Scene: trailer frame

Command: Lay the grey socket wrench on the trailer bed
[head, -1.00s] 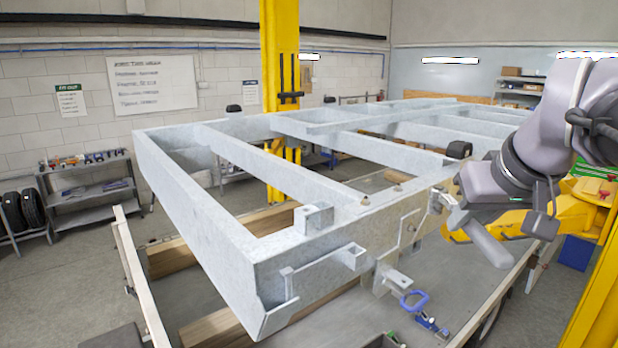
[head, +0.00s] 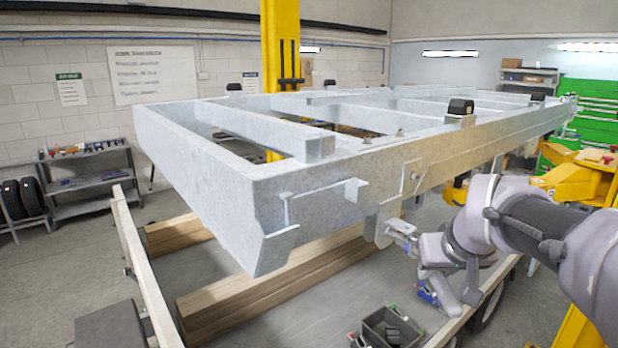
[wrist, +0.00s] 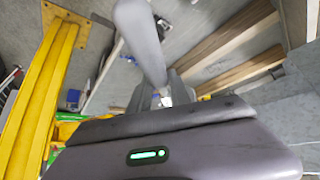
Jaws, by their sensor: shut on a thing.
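My gripper (wrist: 164,98) shows at the middle of the wrist view, just beyond its grey housing, which hides most of the jaws. It is shut on the grey socket wrench (wrist: 144,42), which shows as a thick, rounded grey bar rising from the jaws towards the top edge. In the head view my gripper (head: 432,258) is right of centre, beside the frame's front corner. The wrench (head: 445,294) slants down and right from it. The trailer bed (head: 335,285) is the grey floor below the pale metal frame. The wrench appears held above it; the exact height cannot be told.
The metal frame (head: 225,185) with its brackets spans the middle. Timber beams (head: 260,290) lie on the bed beneath it. A dark bin (head: 388,328) with small items stands at the front. A side rail (head: 140,270) edges the bed at left. Clear bed lies between beams and bin.

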